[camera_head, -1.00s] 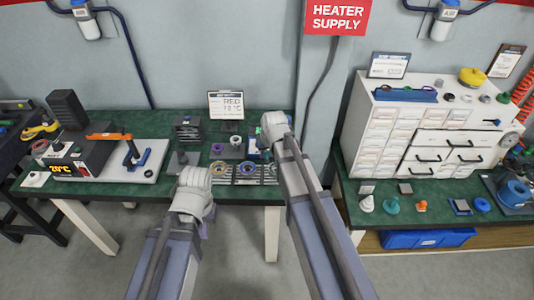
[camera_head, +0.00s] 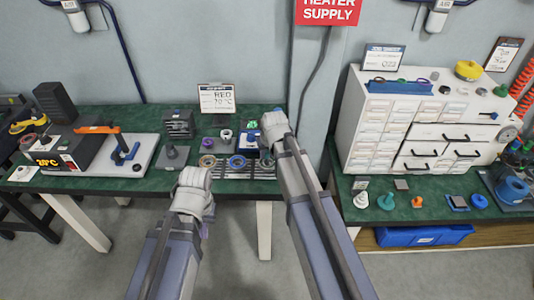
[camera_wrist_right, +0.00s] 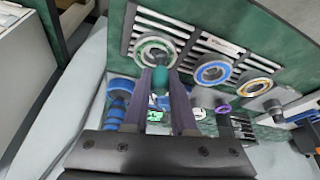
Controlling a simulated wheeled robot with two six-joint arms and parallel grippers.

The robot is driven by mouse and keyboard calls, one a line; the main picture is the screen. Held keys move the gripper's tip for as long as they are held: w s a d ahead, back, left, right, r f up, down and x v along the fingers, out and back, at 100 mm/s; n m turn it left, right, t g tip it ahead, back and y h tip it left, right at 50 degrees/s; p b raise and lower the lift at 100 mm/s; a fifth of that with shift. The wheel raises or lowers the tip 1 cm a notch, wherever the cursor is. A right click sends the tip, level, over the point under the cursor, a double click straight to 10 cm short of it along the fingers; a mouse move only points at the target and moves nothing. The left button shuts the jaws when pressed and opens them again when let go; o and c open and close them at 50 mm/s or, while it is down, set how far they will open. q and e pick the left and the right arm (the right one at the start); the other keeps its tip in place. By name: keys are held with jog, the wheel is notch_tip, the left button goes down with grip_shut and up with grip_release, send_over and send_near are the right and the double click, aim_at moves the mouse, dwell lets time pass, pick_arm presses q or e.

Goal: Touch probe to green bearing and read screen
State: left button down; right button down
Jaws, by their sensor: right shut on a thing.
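My right gripper (camera_wrist_right: 165,95) is shut on the teal probe (camera_wrist_right: 160,82) in the right wrist view. The probe's end overlaps the near edge of the green-ringed bearing (camera_wrist_right: 148,44); I cannot tell if they touch. The blue bearing (camera_wrist_right: 213,72) and yellow bearing (camera_wrist_right: 257,87) lie beside it on the slotted rack. The head view also shows the blue (camera_head: 237,163) and yellow (camera_head: 207,161) bearings, left of my right arm. A small lit green screen (camera_wrist_right: 155,116) shows behind the fingers, too small to read.
A card (camera_head: 217,98) reading RED and about 70 °C stands at the back of the green bench (camera_head: 150,188). A heater (camera_head: 72,152) showing 20°C is on the left. A white drawer cabinet (camera_head: 400,120) stands on the right bench. A floor gap separates the benches.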

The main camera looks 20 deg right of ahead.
jog(key=shift+f, duration=0.45)
jog(key=shift+f+b, duration=0.75)
jog(key=shift+b, duration=0.1)
dwell(2.7)
jog(key=c, duration=0.6)
grip_release()
jog(key=shift+c, duration=0.2)
jog(key=shift+r, duration=0.1)
notch_tip(320, 180, up, 7)
jog(key=p, duration=0.7)
